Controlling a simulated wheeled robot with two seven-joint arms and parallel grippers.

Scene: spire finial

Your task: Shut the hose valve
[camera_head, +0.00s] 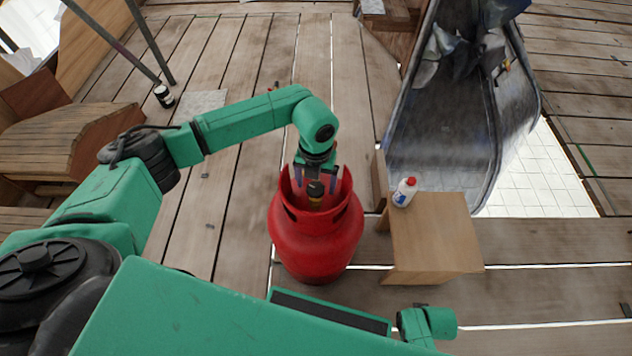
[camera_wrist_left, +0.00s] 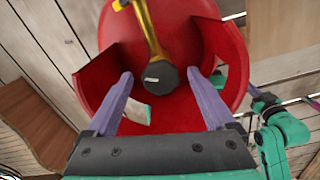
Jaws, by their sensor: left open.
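The red gas cylinder (camera_head: 315,245) stands upright on the plank floor, with a cut-out collar around its top. Inside the collar is the valve, with a dark round knob (camera_head: 316,188). In the left wrist view the knob (camera_wrist_left: 160,78) sits at the end of a yellow stem (camera_wrist_left: 147,28). My left gripper (camera_head: 315,178) reaches down into the collar from above. Its two purple-grey fingers are open, one on each side of the knob, with gaps showing on both sides in the left wrist view (camera_wrist_left: 160,74).
A wooden box (camera_head: 430,235) stands right of the cylinder, with a white red-capped bottle (camera_head: 405,192) on it. A large grey chute (camera_head: 445,130) lies behind. A wooden bench (camera_head: 70,145) and a small dark jar (camera_head: 163,96) are at the left. Planks behind the cylinder are mostly clear.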

